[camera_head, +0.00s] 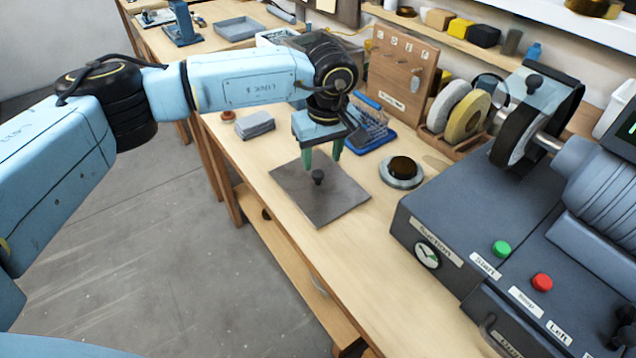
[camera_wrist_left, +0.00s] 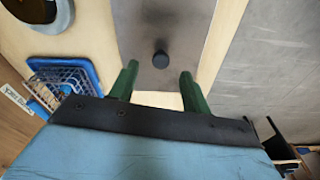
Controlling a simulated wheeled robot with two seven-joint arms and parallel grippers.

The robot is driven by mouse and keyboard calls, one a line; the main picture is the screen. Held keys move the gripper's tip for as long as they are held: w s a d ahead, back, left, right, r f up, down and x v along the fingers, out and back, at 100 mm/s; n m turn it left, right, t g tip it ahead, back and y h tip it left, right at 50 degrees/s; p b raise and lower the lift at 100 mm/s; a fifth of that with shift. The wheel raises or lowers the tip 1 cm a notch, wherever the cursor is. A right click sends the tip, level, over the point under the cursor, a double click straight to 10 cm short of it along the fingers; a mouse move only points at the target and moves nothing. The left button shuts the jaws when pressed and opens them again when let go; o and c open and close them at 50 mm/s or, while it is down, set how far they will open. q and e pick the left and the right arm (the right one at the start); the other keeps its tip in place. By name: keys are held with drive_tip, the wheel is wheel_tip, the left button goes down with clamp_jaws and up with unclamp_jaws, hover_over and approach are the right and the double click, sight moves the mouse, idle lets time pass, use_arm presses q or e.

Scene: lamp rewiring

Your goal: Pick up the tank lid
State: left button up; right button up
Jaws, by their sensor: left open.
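The tank lid (camera_head: 336,206) looks like a flat grey-brown square plate with a small black knob (camera_head: 318,176) on top. It lies flat on the wooden workbench. In the left wrist view the lid (camera_wrist_left: 183,20) fills the top middle, with its round knob (camera_wrist_left: 160,58) near the gap between my fingers. My left gripper (camera_head: 323,162) points down over the lid with two green fingers. The fingers (camera_wrist_left: 159,72) are apart with nothing between them that I can make out. I cannot tell the exact height of the fingertips over the knob. My right gripper is in neither view.
A round steel dish with a dark centre (camera_head: 401,172) stands right of the lid. A blue wire basket (camera_head: 371,127) is behind it. A grey block (camera_head: 254,124) lies behind left. A large grinding machine (camera_head: 470,225) fills the right. The bench's front edge is close to the lid.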

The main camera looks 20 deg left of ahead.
sight(318, 173)
use_arm(q)
drive_tip(key=shift+w+a+f, duration=0.15)
drive_tip(key=shift+f, duration=0.8)
drive_tip(key=shift+w+a+f, duration=0.1)
drive_tip(key=shift+a+f, duration=0.1)
drive_tip(key=shift+f, duration=0.8)
drive_tip(key=shift+w+a+f, duration=0.15)
drive_tip(key=shift+f, duration=0.8)
clamp_jaws()
